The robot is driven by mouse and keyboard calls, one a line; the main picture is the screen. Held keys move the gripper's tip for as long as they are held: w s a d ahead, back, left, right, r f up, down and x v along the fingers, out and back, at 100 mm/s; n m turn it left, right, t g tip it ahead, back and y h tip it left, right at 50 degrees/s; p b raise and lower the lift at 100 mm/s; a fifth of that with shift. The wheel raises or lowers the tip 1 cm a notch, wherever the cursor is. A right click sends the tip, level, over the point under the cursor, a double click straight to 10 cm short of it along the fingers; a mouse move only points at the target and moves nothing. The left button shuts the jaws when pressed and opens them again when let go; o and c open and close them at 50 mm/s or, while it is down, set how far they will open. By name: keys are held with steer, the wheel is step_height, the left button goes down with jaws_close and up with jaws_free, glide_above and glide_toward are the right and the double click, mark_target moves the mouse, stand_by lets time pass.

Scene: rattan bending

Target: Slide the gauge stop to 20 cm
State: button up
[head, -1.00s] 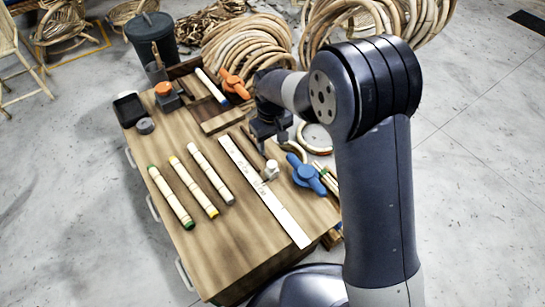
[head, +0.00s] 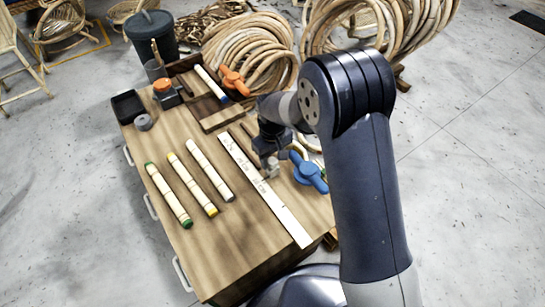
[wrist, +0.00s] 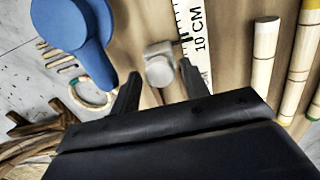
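The gauge stop is a small pale grey block beside the white ruler (head: 282,213). In the wrist view the gauge stop (wrist: 159,68) sits next to the 10 CM print on the ruler (wrist: 198,38), with a small dark pointer at the ruler's edge. My gripper (wrist: 158,88) is open, with one finger to each side of the stop. The fingertips look close to it; whether they touch cannot be told. In the head view my gripper (head: 268,160) is low over the bench at the ruler's right edge and partly hides the stop.
Several pale rattan poles (head: 210,170) lie left of the ruler. A wooden tray (head: 222,119) and an orange clamp (head: 234,81) are farther back. The bench's front left (head: 215,255) is clear.

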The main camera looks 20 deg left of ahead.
jaws_close()
stand_by(0.3)
steer(key=w+a+p, duration=0.1)
steer(key=w+a, duration=0.2)
steer(key=w+a+p, duration=0.1)
steer(key=w+a, duration=0.2)
steer(key=a, duration=0.1)
steer(key=shift+w+a, duration=0.3)
steer(key=shift+o, duration=1.1)
jaws_free()
steer(key=shift+r, duration=0.1)
